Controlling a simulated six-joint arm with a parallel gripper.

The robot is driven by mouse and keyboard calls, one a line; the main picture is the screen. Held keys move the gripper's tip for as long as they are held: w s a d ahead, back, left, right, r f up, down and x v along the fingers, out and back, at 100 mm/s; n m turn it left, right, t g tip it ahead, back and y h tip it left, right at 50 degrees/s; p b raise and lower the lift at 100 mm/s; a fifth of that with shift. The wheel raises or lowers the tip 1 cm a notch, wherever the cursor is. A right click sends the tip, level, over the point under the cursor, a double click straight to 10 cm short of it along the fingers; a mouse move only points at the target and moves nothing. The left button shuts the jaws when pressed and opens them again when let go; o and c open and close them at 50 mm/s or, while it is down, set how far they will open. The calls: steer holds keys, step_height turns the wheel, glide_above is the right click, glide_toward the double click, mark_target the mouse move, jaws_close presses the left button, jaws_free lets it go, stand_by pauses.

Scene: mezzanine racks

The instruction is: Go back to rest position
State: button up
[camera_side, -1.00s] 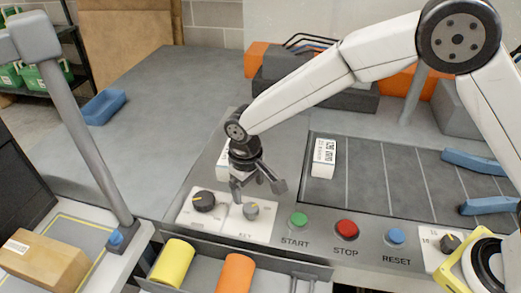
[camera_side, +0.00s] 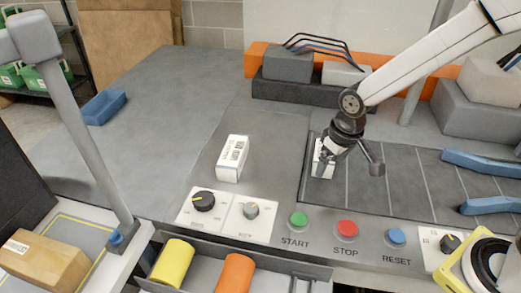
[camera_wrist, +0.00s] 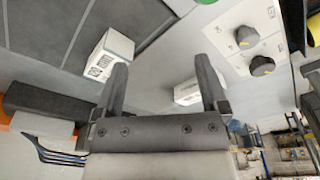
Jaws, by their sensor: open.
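My gripper (camera_side: 350,168) is open and empty over the left part of the dark lined mat (camera_side: 410,185). Its fingers (camera_wrist: 162,65) stand apart in the wrist view with nothing gripped. A white printed box (camera_side: 322,160) sits at the mat's left end, partly hidden behind one finger; it also shows beside the left finger in the wrist view (camera_wrist: 108,55). Whether the finger touches it I cannot tell. A second white box (camera_side: 232,158) lies on the grey panel left of the mat; it shows partly behind the right finger in the wrist view (camera_wrist: 187,94).
Two knobs (camera_side: 203,201) sit on a white plate, beside green START (camera_side: 298,219), red STOP (camera_side: 347,229) and blue RESET (camera_side: 396,236) buttons. Grey blocks (camera_side: 288,66) with cables stand behind. Blue bars (camera_side: 475,162) lie at right. The grey table at left is largely clear.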

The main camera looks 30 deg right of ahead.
steer(key=s+d+m+t, duration=0.1)
steer(key=s+d, duration=0.5)
steer(key=s, duration=0.2)
steer(key=shift+s+d, duration=0.15)
steer(key=shift+d, duration=0.2)
steer(key=shift+r, duration=0.1)
